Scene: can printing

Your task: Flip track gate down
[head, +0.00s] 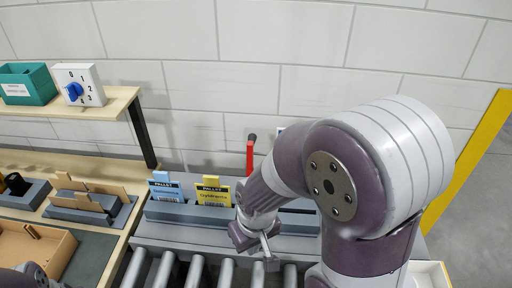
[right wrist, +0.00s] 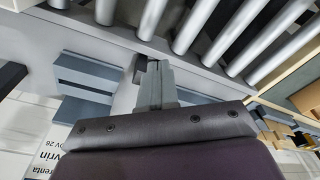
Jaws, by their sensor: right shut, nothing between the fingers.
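A red upright lever (head: 250,160) with a black end (head: 252,137) stands behind the conveyor in the head view; it looks like the track gate, raised. Its lower part is hidden by my right arm and the card holder. My right gripper (head: 265,245) is shut and empty, in front of and below the lever, close to the conveyor's back edge. In the right wrist view its closed fingers (right wrist: 153,72) point toward the grey rail beside the rollers. Part of my left arm shows at the bottom left corner; its fingers cannot be made out.
Conveyor rollers (head: 195,272) run along the front. A grey holder (head: 180,212) carries a blue pallet card (head: 166,188) and a yellow one (head: 213,191). A wooden shelf at left bears a teal bin (head: 27,84) and a white dial box (head: 80,85).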

